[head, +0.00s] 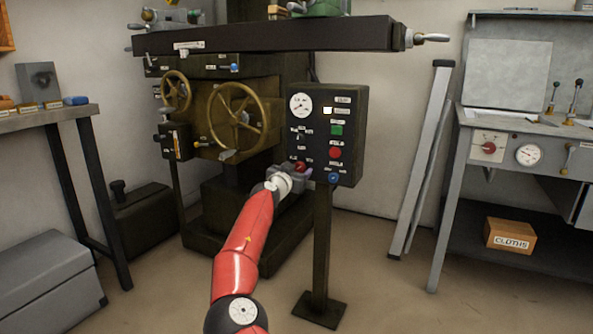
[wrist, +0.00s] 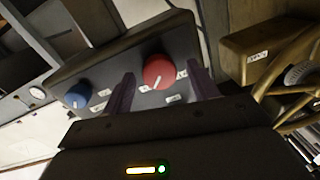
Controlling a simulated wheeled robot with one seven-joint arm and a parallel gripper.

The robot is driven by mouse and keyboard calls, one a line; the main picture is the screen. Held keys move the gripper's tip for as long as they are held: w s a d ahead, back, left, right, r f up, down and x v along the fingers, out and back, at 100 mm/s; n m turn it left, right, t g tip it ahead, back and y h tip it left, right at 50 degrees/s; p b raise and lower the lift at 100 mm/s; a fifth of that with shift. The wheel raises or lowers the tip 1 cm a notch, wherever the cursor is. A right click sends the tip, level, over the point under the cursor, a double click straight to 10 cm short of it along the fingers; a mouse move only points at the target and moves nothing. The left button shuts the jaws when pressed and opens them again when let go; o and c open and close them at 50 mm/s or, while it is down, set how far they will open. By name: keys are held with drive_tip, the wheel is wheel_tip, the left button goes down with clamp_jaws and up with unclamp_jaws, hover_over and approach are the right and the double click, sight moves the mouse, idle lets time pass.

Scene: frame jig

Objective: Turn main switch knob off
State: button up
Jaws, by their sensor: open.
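In the wrist view a red knob (wrist: 158,71) with a pale pointer line sits on the dark control box (wrist: 113,62). Its small labels are too blurred to read. My gripper (wrist: 163,82) is open, with one finger on either side of the red knob. I cannot tell whether either finger touches it. In the head view my gripper (head: 305,172) is at the lower left of the control box (head: 352,103). The red knob (head: 300,165) shows there only in part, behind the gripper.
A blue knob (wrist: 78,97) is beside the red one; it also shows in the head view (head: 333,177). Above it are a red button (head: 335,153) and a green button (head: 336,130). The brass handwheel (head: 238,120) is left of the box. The machine table (head: 270,37) overhangs it.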

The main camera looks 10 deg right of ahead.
drive_tip(key=c, duration=1)
drive_tip(key=shift+n, duration=0.4)
drive_tip(key=n+b, duration=0.1)
drive_tip(key=n, duration=0.6)
drive_tip(key=shift+r+g, duration=0.15)
drive_tip(key=shift+g, duration=0.15)
drive_tip(key=n+p, duration=0.1)
drive_tip(key=n, duration=0.4)
drive_tip(key=shift+w+a+n+p, duration=0.1)
drive_tip(key=shift+n+p, duration=0.2)
drive_tip(key=shift+p, duration=0.1)
drive_tip(key=shift+n+g+h+p, duration=0.3)
drive_tip(key=shift+n+p, duration=0.45)
drive_tip(key=shift+n, duration=1.05)
